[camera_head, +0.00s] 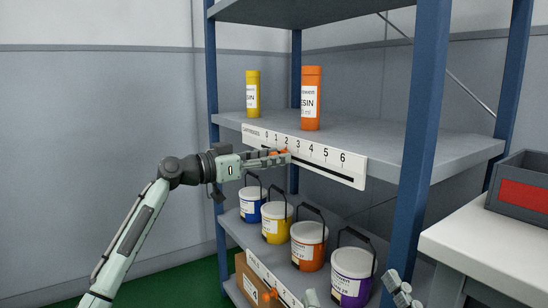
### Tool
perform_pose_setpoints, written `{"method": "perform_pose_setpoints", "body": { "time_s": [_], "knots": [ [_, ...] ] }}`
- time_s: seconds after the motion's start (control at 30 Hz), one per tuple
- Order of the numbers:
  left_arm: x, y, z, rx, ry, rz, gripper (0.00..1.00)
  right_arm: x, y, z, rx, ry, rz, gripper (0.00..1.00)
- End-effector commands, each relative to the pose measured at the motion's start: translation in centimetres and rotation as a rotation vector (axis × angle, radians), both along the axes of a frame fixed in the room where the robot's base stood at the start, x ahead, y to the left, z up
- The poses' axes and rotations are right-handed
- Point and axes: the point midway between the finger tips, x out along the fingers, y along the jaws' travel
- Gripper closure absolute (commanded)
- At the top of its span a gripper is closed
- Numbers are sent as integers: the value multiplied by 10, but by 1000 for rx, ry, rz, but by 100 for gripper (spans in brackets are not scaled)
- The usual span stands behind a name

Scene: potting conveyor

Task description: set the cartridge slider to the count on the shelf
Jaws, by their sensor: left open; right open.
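The cartridge scale (355,171) is a white strip on the front edge of the upper shelf, numbered 0 to 6 above a dark slot. Its orange slider (285,152) shows around the fingers of my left gripper (278,158), close to the 2 mark; the fingers partly hide it, so its exact setting is unclear. The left gripper is open at the slider; contact cannot be told. Two cartridges stand upright on that shelf: a yellow one (253,93) and a larger orange one (311,98). My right gripper (402,290) is open at the bottom edge, partly out of view.
Several buckets stand on the lower shelf: blue (250,213), yellow (274,236), orange (308,258) and purple (351,290). A lower strip (258,266) has another orange slider (270,294). Blue posts (418,130) frame the rack. A grey bin (516,208) sits on a white table (495,245).

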Motion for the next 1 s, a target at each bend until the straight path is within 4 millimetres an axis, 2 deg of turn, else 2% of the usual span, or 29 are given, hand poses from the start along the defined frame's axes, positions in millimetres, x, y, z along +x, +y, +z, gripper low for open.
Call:
{"method": "perform_pose_setpoints", "body": {
  "time_s": [0.5, 0.7, 1.0],
  "knots": [
    [-56, 79, -1, 2, 1, 2, 59, -1, 0, 1, 2, -3, 1, 9],
    [-67, 93, -1, 1, 1, 0, 59, -1, 0, 1, 2, -3, 1, 9],
    [-69, 94, 0, 0, 0, 0, 59, -1, 0, 1, 2, -4, 1, 9]
  ]
}}
